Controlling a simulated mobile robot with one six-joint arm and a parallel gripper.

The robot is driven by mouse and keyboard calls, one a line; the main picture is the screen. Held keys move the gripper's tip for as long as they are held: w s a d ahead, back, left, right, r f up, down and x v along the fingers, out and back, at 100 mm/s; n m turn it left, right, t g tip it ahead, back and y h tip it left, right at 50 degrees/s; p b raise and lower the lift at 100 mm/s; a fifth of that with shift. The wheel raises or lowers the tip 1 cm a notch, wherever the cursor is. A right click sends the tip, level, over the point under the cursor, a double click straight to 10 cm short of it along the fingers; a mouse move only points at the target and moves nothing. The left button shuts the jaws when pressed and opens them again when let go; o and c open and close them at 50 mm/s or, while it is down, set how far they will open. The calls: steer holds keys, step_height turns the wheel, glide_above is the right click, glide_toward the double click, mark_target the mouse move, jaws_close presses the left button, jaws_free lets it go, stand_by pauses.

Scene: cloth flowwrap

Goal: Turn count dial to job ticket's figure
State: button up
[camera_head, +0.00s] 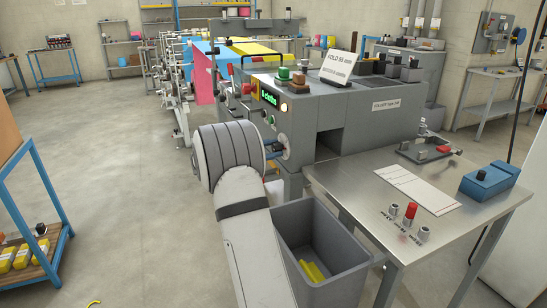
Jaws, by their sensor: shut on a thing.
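The job ticket (337,66) is a white card with dark print, tilted on top of the grey folding machine (345,110). Its top line seems to read "FOLD 6S"; the smaller line is too small to read. The count dial (284,141) is a round grey disc low on the machine's left end face. A green display (269,104) above it shows a figure, unclear, and "cloths". My gripper (277,149) reaches the dial from the left and is shut on it. My wrist hides part of the dial and its marks.
A grey bin (345,250) with yellow cloth inside stands below my arm. The steel table (350,190) at right carries a white sheet (418,190), a blue box (490,180) and small knobs. Coloured buttons sit on the machine's top. The floor at left is mostly clear.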

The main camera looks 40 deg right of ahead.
steer(key=m+b, duration=0.5)
steer(key=shift+f, duration=0.4)
steer(key=shift+r+m+b, duration=0.15)
steer(key=shift+m+b, duration=0.85)
steer(key=shift+m, duration=0.2)
steer(key=shift+a, duration=0.1)
steer(key=o, duration=1)
steer(key=shift+r, duration=0.2)
steer(key=p+v, duration=0.1)
steer(key=v, duration=0.6)
steer(key=shift+w+a, duration=0.15)
steer(key=shift+a, duration=0.25)
